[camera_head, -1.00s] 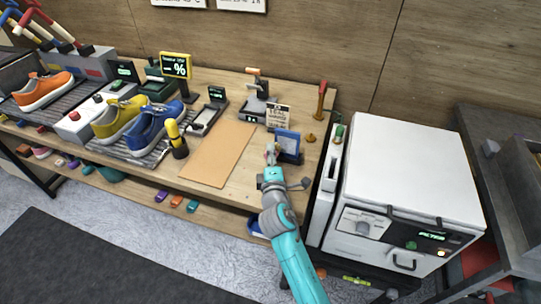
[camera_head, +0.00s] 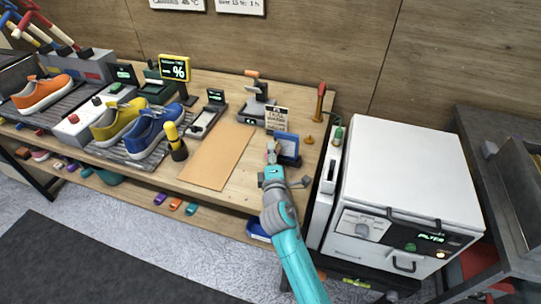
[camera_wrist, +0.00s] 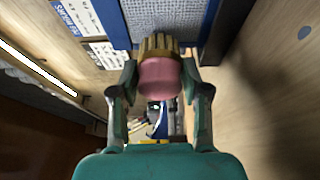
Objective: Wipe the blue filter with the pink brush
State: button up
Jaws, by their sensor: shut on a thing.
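The blue filter (camera_head: 288,146) is a blue-framed panel standing upright near the right end of the wooden bench. In the wrist view its pale mesh and blue frame (camera_wrist: 207,28) fill the top middle. My gripper (camera_head: 273,156) is at the filter's left front side in the head view. In the wrist view my gripper (camera_wrist: 159,90) is shut on the pink brush (camera_wrist: 159,79), whose tan bristles point at the filter's mesh. The bristles overlap the lower edge of the mesh; I cannot tell whether they touch it. The brush is hard to make out in the head view.
A small sign (camera_head: 277,118) stands just behind the filter. A tan mat (camera_head: 217,157) lies left of my arm, with a yellow-black bottle (camera_head: 175,143) and colored sneakers beyond. A white cabinet machine (camera_head: 405,190) stands close on the right.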

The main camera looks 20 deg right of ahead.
aim_at(281, 147)
jog(key=shift+w+d, duration=0.1)
jog(key=shift+d, duration=0.1)
jog(key=shift+s+d, duration=1.05)
jog(key=shift+d, duration=0.15)
jog(key=shift+s+d+f, duration=0.1)
jog(key=shift+s+d, duration=0.05)
jog(key=shift+d, duration=0.05)
jog(key=shift+f, duration=0.1)
jog(key=shift+w+a+r, duration=0.1)
jog(key=shift+w+a, duration=0.4)
jog(key=shift+a, duration=0.35)
jog(key=shift+w+a+r, duration=0.1)
jog(key=shift+w+a, duration=0.35)
jog(key=shift+a, duration=0.35)
jog(key=shift+a, duration=0.1)
